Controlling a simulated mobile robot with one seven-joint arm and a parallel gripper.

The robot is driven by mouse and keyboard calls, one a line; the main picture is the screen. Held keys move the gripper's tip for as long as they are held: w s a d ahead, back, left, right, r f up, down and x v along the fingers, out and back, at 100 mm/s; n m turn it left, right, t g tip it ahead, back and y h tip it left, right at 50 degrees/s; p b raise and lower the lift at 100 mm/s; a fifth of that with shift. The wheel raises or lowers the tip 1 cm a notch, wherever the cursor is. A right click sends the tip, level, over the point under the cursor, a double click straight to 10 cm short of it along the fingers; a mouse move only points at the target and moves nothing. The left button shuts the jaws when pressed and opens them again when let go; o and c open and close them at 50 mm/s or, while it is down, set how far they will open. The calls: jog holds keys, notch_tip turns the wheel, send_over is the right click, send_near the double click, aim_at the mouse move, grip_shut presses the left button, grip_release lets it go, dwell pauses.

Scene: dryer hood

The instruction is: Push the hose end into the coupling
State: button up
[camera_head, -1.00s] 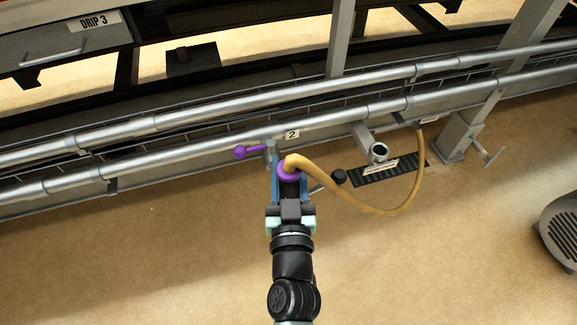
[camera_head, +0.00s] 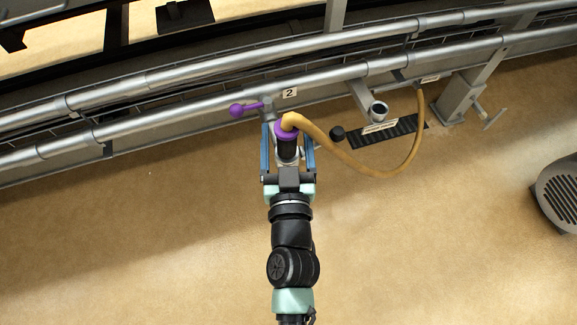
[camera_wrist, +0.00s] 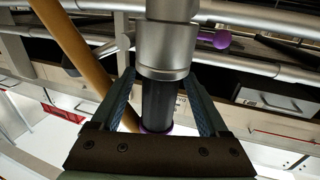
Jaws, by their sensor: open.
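The tan hose (camera_head: 345,160) arcs from the rail to a purple collar (camera_head: 286,131) with a black hose end (camera_head: 288,150). My gripper (camera_head: 285,137) is open, its blue fingers standing apart on either side of the hose end. In the wrist view, the black hose end (camera_wrist: 157,103) lies between the open fingers with gaps on both sides. Its far end meets a silver cylinder that looks like the coupling (camera_wrist: 166,48), in line with it. How deep it sits inside is hidden. The purple collar (camera_wrist: 155,129) shows partly behind the gripper body.
A purple ball-ended lever (camera_head: 237,110) sticks out left of the hose end, below the number 2 plate (camera_head: 289,93). Silver rails (camera_head: 200,110) run across behind. An open pipe mouth (camera_head: 378,109) and a dark floor grate (camera_head: 385,132) lie to the right. The floor in front is clear.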

jog(key=s, duration=1.1)
jog(key=shift+s+d+p, duration=0.2)
jog(key=shift+d+p, duration=0.15)
jog(key=shift+p, duration=0.05)
